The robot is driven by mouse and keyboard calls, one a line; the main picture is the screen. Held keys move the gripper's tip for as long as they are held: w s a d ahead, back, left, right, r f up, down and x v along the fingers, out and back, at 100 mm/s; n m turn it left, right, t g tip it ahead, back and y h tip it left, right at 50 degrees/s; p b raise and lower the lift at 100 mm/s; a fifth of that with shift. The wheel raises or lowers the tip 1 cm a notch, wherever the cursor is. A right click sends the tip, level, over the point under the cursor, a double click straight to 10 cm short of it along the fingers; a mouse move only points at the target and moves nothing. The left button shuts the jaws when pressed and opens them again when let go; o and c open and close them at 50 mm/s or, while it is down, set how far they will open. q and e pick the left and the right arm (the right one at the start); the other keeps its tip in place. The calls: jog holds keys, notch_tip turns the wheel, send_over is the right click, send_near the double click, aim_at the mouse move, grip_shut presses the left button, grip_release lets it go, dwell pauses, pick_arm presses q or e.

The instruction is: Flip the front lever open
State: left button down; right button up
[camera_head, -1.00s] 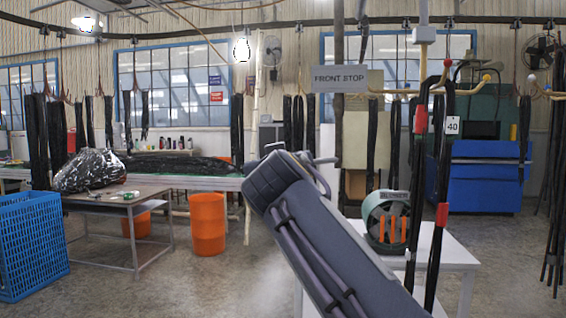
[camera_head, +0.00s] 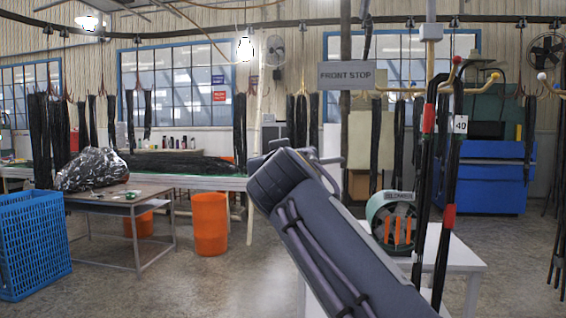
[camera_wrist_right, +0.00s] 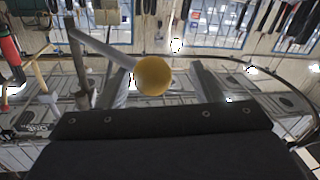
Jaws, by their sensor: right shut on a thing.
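My right arm rises from the bottom right of the head view, with its wrist near the middle. The right gripper (camera_head: 326,160) is mostly hidden behind the wrist there. In the right wrist view, a yellow ball knob (camera_wrist_right: 153,76) on a grey rod, which looks like the lever (camera_wrist_right: 100,46), sits between the fingers of my right gripper (camera_wrist_right: 162,84). The gripper is shut on the lever, though a gap shows beside the right finger. A grey "FRONT STOP" sign (camera_head: 346,75) hangs above the wrist in the head view. My left gripper is not in view.
An orange bin (camera_head: 210,224) and blue crate (camera_head: 30,245) are at left.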

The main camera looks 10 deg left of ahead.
jog(key=s+b, duration=0.2)
jog(key=s, duration=0.5)
jog(key=w+d+f+m+g+h, duration=0.1)
jog(key=w+d+f+g, duration=0.1)
jog(key=d+f, duration=0.4)
jog(key=w+d+f+m+g, duration=0.1)
jog(key=w+d+f+g, duration=0.15)
jog(key=d+f, duration=0.45)
jog(key=s+d+f+m+g, duration=0.1)
jog(key=s+d+f+g, duration=0.3)
jog(key=d+f, duration=0.85)
jog(key=s+d+f+m+g+y, duration=0.1)
jog(key=s+d+f+g, duration=0.1)
jog(key=s+f, duration=1.05)
jog(key=s+d+f+m+g+y, duration=0.1)
jog(key=s+d+f+g, duration=0.1)
jog(key=s+f, duration=1)
jog(key=s+r+p, duration=0.1)
jog(key=r+p, duration=0.7)
jog(key=r, duration=0.1)
jog(key=s+r+p, duration=0.2)
jog(key=r+p, duration=0.6)
jog(key=r, duration=0.1)
jog(key=shift+s+a, duration=0.3)
jog(key=shift+a, duration=0.15)
